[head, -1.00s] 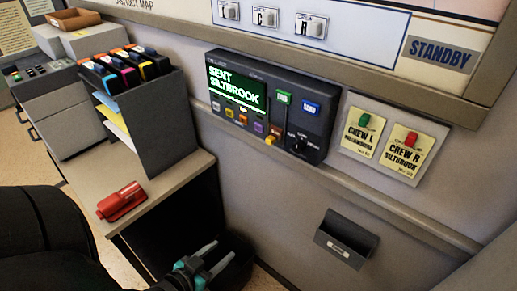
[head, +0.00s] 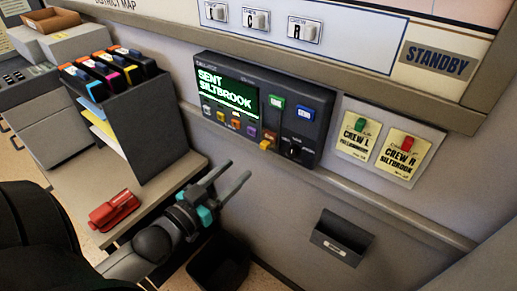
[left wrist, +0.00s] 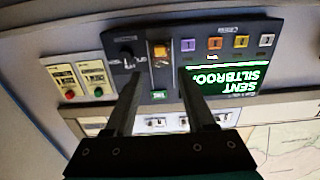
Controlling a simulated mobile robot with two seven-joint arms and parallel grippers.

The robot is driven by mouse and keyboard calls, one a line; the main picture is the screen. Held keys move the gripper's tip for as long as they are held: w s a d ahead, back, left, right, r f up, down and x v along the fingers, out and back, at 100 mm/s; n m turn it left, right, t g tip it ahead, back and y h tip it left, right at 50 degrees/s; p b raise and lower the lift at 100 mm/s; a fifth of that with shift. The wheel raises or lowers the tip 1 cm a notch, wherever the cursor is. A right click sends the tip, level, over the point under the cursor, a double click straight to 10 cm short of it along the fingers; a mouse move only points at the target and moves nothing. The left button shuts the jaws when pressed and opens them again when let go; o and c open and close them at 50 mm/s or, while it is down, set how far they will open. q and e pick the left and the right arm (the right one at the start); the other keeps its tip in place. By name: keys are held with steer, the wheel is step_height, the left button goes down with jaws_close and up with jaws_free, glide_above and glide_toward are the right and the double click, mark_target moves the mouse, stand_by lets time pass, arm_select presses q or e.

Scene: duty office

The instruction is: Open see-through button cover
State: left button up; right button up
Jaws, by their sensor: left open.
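The dark button console (head: 235,75) is on the wall, with a green-lit screen reading "SENT SILTBROOK". Low on it, an amber piece with a yellow lower edge (head: 267,143) sits left of the black knob (head: 293,150). It also shows in the left wrist view (left wrist: 160,50), upside down. It may be the see-through cover; I cannot make out a clear lid or whether it is raised. My left gripper (head: 238,170) is open and empty, below the console and apart from it. In the left wrist view its fingers (left wrist: 160,78) flank the line to the amber piece. My right gripper is not visible.
A card holder (head: 388,140) with two crew cards is right of the console. A small dark wall bin (head: 342,238) hangs below. A red stapler-like object (head: 114,210) lies on the desk (head: 165,182), near a rack of folders (head: 150,115). A ledge runs under the console.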

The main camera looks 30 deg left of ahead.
mark_target(263, 146)
arm_select(q)
steer(key=w, duration=1)
steer(key=shift+d, duration=0.4)
steer(key=shift+s, duration=0.1)
jaws_close()
stand_by(0.9)
